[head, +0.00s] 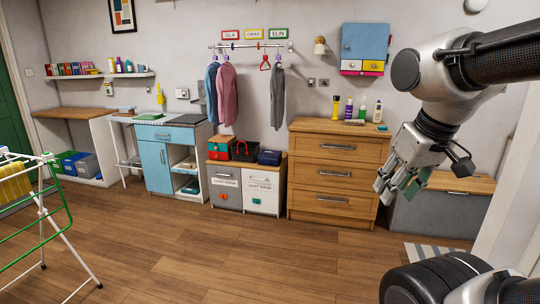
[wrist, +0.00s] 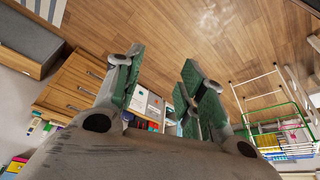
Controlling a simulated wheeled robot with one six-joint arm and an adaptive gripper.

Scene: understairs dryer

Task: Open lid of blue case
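A dark blue case (head: 270,157) with a closed lid sits on top of the right-hand white laundry bin, right of a black basket. In the wrist view the case is too small to make out clearly; the laundry bins show small between the fingers.
A red and green box (head: 221,147) and the black basket (head: 245,151) stand beside the case. Hanging clothes (head: 277,98) are above it. The wooden drawers (head: 336,175) stand right of the bins. A drying rack (head: 45,215) is at left. The middle floor is clear.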

